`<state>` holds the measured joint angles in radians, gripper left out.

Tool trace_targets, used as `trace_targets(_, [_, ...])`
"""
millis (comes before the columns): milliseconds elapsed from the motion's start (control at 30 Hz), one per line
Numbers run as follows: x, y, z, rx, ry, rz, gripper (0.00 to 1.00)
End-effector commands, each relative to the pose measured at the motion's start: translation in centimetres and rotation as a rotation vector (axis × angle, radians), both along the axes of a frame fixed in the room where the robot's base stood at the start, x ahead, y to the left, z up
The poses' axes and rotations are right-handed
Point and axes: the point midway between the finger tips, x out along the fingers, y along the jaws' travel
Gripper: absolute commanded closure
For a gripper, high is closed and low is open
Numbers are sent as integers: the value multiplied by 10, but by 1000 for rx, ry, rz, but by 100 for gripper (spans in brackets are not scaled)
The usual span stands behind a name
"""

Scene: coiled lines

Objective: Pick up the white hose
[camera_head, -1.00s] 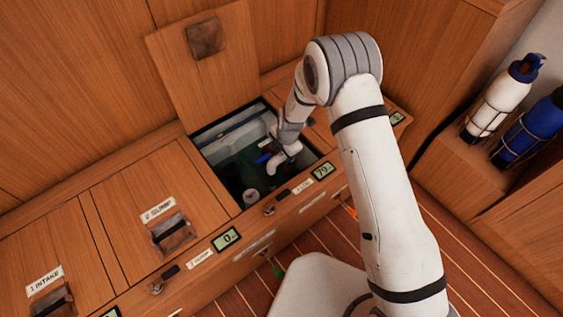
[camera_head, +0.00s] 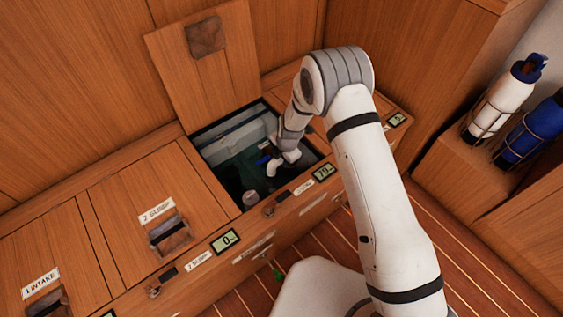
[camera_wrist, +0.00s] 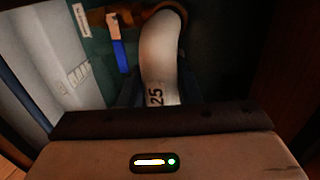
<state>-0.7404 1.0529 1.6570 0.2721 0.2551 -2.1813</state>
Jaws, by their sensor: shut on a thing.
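The white hose (camera_head: 284,162) is a short, bent white piece inside the open locker compartment. In the wrist view the white hose (camera_wrist: 158,50) curves up from my gripper and bears the dark number 25. Its upper end meets a brownish fitting in shadow. My gripper (camera_wrist: 157,95) is shut around the lower part of the hose, with dark fingers at either side. In the head view my gripper (camera_head: 291,146) reaches down into the compartment; its fingers are small and partly hidden there.
A blue handle (camera_wrist: 119,56) is just left of the hose. A pale cup-like part (camera_head: 250,197) is near the compartment's front. The raised lid (camera_head: 205,80) leans behind the opening. Closed lids (camera_head: 140,190) lie to the left.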

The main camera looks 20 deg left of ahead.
Motion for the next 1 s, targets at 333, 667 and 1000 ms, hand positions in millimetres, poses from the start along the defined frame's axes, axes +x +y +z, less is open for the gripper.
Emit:
trace_targets(333, [0,0,1,0,0,-1,97])
trace_targets(667, [1,0,51,2,-2,-1,97])
trace_targets(1000, [1,-1,98,0,-1,-2,97])
